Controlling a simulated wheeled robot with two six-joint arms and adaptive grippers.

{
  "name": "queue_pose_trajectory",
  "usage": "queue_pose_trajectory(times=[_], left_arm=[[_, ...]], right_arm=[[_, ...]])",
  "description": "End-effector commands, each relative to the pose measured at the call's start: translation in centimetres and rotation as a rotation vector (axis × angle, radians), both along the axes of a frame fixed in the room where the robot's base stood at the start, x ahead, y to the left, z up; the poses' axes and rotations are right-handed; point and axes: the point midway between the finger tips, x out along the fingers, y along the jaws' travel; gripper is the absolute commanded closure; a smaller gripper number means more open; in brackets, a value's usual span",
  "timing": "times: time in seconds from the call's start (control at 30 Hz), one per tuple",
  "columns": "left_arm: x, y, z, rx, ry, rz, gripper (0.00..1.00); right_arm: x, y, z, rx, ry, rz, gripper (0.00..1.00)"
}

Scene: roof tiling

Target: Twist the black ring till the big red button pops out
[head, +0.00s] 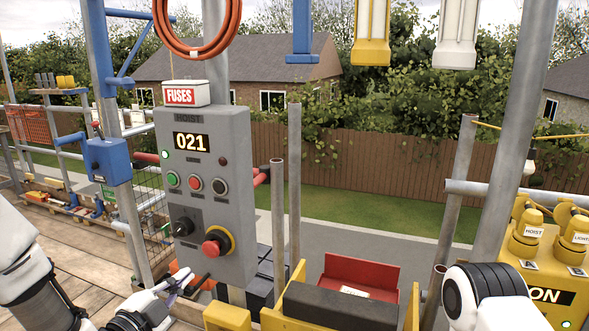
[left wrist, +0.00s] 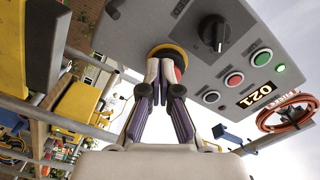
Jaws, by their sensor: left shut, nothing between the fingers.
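The big red button (head: 211,248) sits low on the front of the grey hoist box (head: 228,140), on a yellow disc (head: 231,240). A dark band shows between button and disc in the head view; I cannot make out the black ring clearly. My left gripper (head: 189,281) is below and left of the button in the head view, shut and empty. In the left wrist view, its closed fingertips (left wrist: 164,66) overlap the yellow disc (left wrist: 160,49) and partly hide the red button (left wrist: 178,73). I cannot tell whether they touch. My right gripper is out of view.
Above the button are a black rotary knob (head: 183,226), a green button (head: 173,179), a red button (head: 195,183) and a display reading 021 (head: 191,142). A red tray (head: 361,270) and a yellow control box (head: 540,262) stand to the right. Steel poles rise nearby.

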Motion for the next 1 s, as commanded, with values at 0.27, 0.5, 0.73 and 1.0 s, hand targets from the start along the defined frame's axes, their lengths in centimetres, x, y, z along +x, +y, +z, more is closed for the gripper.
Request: queue_pose_trajectory(times=[0.27, 0.5, 0.73, 1.0], left_arm=[[2.6, -1.0, 0.2, 0.036, -0.012, -0.003, 1.00], [5.7, -2.1, 0.0, 0.032, -0.012, -0.001, 1.00], [6.5, -2.4, 0.1, 0.029, -0.011, 0.000, 1.00], [6.5, -2.4, 0.1, 0.029, -0.011, 0.000, 1.00]], right_arm=[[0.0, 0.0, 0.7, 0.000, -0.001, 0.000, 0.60], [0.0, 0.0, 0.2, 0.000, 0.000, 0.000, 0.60], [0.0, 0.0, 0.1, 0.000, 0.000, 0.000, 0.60], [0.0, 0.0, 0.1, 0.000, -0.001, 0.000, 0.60]])
